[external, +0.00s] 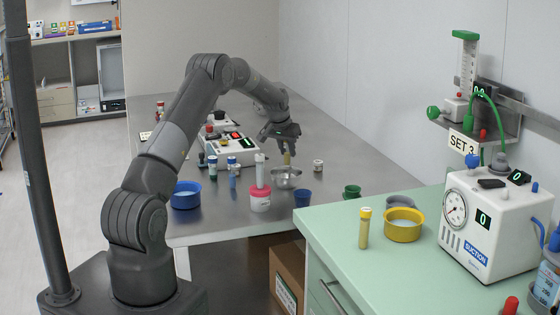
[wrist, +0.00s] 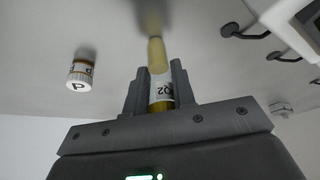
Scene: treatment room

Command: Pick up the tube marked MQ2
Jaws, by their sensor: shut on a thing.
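A yellow tube stands in my gripper, upright in the external view (external: 287,158). In the wrist view the tube (wrist: 157,60) has a white label on which "Q2" can be read upside down; the rest of the label is hidden. My gripper (external: 285,145) is shut on the tube, with one finger on each side of it in the wrist view (wrist: 158,82). In the external view the tube's lower end is just behind the rim of a metal bowl (external: 286,180). I cannot tell whether it touches the table.
A small jar marked P (wrist: 79,76) stands near the tube; a small jar (external: 318,165) is right of it externally. A pink-white pot (external: 260,200), blue bowl (external: 186,197) and blue cup (external: 302,198) stand nearer. Another yellow tube (external: 364,230) stands on the green counter (external: 335,225).

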